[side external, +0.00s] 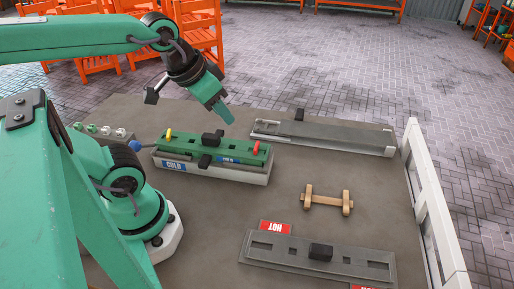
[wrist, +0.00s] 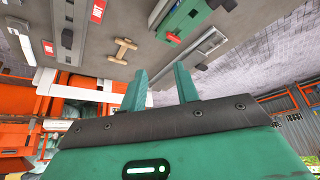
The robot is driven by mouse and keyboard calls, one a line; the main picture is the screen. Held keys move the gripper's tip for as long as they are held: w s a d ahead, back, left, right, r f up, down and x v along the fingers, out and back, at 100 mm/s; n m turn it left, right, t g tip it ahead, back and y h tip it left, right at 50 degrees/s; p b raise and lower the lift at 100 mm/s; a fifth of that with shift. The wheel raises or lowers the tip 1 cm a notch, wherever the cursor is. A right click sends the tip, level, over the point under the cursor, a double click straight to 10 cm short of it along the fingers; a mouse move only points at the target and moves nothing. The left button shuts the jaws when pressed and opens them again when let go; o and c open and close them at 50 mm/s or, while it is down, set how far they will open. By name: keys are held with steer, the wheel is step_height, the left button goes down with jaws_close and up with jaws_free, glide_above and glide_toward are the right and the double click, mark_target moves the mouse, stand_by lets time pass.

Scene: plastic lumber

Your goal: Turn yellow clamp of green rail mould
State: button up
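The green rail mould (side external: 213,143) lies on a white base marked COLD (side external: 215,168) at the middle left of the table in the side view. Its yellow clamp (side external: 168,133) stands upright at the left end. A red clamp (side external: 256,148) is at the right end. My gripper (side external: 226,112) is in the air above and behind the mould, apart from both clamps. In the wrist view my gripper (wrist: 161,70) has its two fingers apart with nothing between them. Part of the green mould (wrist: 185,18) and the red clamp (wrist: 173,38) show there; I cannot make out the yellow clamp.
A grey mould (side external: 320,137) lies behind right and another grey mould (side external: 285,257) lies in front, beside a red HOT sign (side external: 275,227). A wooden piece (side external: 326,199) lies between them on open table. A white rail (side external: 432,210) borders the right edge.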

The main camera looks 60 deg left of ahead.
steer(key=a+f+n+g+y, duration=0.1)
steer(key=a+f+n+g, duration=0.15)
steer(key=a, duration=0.35)
steer(key=a+f+n+g, duration=0.1)
steer(key=a+n, duration=0.3)
steer(key=a, duration=0.2)
steer(key=n+g+h, duration=0.1)
steer(key=n+g, duration=0.1)
steer(key=n, duration=0.4)
glide_above(169, 132)
step_height(169, 132, down, 5)
steer(key=shift+a+r, duration=0.1)
steer(key=shift+f, duration=3.9)
jaws_close()
